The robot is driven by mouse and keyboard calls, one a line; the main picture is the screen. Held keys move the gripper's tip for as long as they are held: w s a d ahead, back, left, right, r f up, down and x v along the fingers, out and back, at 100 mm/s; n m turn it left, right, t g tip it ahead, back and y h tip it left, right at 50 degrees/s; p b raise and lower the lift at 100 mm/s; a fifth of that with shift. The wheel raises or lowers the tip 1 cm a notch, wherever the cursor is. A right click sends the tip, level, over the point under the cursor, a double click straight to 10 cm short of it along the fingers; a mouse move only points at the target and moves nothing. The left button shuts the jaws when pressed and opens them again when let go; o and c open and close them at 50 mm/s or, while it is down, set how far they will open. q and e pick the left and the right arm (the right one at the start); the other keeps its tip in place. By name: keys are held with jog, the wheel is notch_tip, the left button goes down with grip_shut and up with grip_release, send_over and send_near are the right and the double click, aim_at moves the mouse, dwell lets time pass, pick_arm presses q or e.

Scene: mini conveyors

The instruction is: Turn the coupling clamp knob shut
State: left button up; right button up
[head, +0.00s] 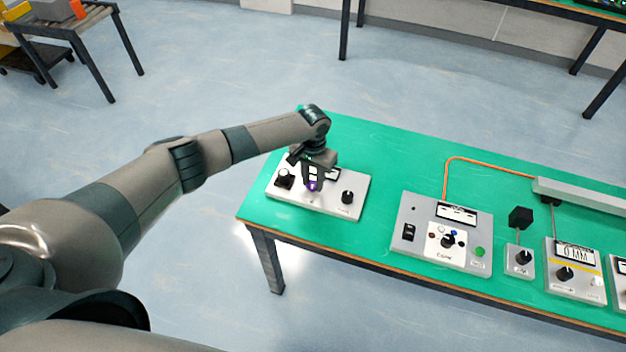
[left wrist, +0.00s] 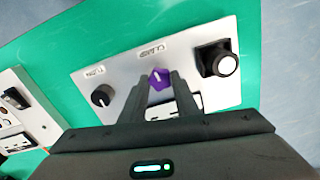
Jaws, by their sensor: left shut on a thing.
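A white panel (head: 328,206) lies at the left end of the green table. It also shows in the left wrist view (left wrist: 118,74). A purple knob (left wrist: 159,78) with a pale pointer line stands in the middle of the panel. It also shows as a small purple spot in the head view (head: 312,187). My left gripper (head: 312,182) points down over it, and its fingers (left wrist: 162,86) are shut on its sides. The fingers hide part of the knob. My right gripper is not in view.
On the same panel, a black knob (left wrist: 102,96) and a larger black knob with a white cap (left wrist: 217,62) flank the purple one. A grey control box (head: 405,215) and smaller knob boxes (head: 519,261) stand further right. The green table (head: 375,150) behind the panel is bare.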

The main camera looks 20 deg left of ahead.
aim_at(313, 184)
pick_arm(q)
jog(key=m, duration=0.5)
jog(key=shift+m, duration=0.3)
jog(key=m, duration=0.5)
jog(key=shift+b, duration=0.4)
jog(key=o, duration=1)
jog(key=shift+o, duration=0.2)
jog(key=shift+r, duration=0.15)
jog(key=shift+r, duration=0.65)
notch_tip(313, 184, up, 16)
jog(key=b, duration=0.4)
